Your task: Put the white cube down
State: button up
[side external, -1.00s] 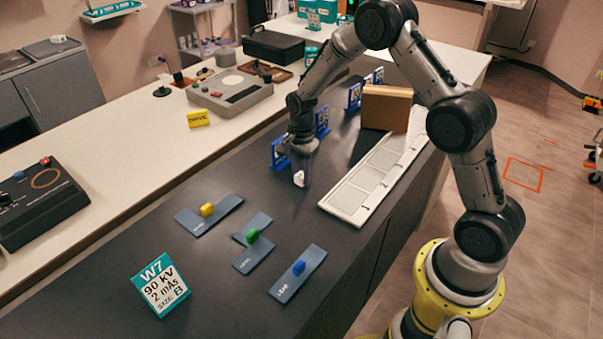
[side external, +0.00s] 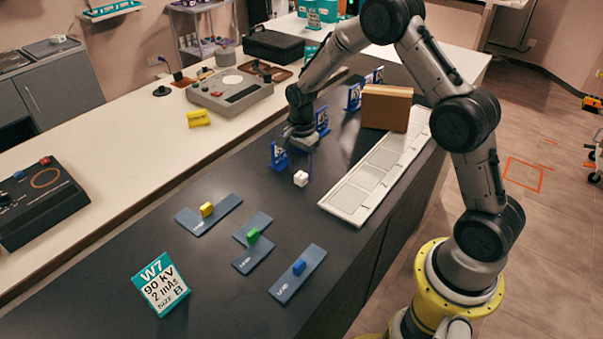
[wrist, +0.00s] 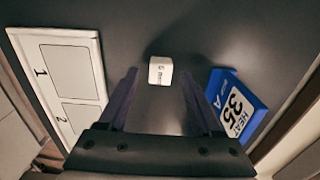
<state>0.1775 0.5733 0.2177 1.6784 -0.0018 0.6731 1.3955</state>
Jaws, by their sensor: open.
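The white cube (side external: 301,178) sits on the dark counter, left of the white panel strip. It also shows in the wrist view (wrist: 160,71), with small dark print on one face. My gripper (side external: 303,160) is open and empty, just behind and above the cube in the side view. In the wrist view its two fingers (wrist: 160,95) stand apart, with the cube clear beyond their tips.
The white numbered strip (side external: 362,185) and a brown box (side external: 387,107) lie to the right. Blue plates with yellow (side external: 207,209), green (side external: 253,235) and blue (side external: 299,267) blocks lie in front.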

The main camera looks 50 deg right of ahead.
aim_at(302, 175)
jog(key=s+a+r+n+t, duration=0.1)
jog(key=s+a+r+n, duration=0.15)
jog(key=r, duration=0.75)
jog(key=s+a+r+n+t, duration=0.15)
jog(key=s+r, duration=0.25)
jog(key=r, duration=0.5)
jog(key=s+a+r+n+t, duration=0.1)
jog(key=s+a+r+n, duration=0.1)
jog(key=s+n, duration=0.5)
jog(key=s+a+r+n+t, duration=0.2)
jog(key=s+n, duration=0.5)
jog(key=s, duration=0.8)
jog(key=shift+r, duration=0.35)
jog(key=shift+o, duration=0.5)
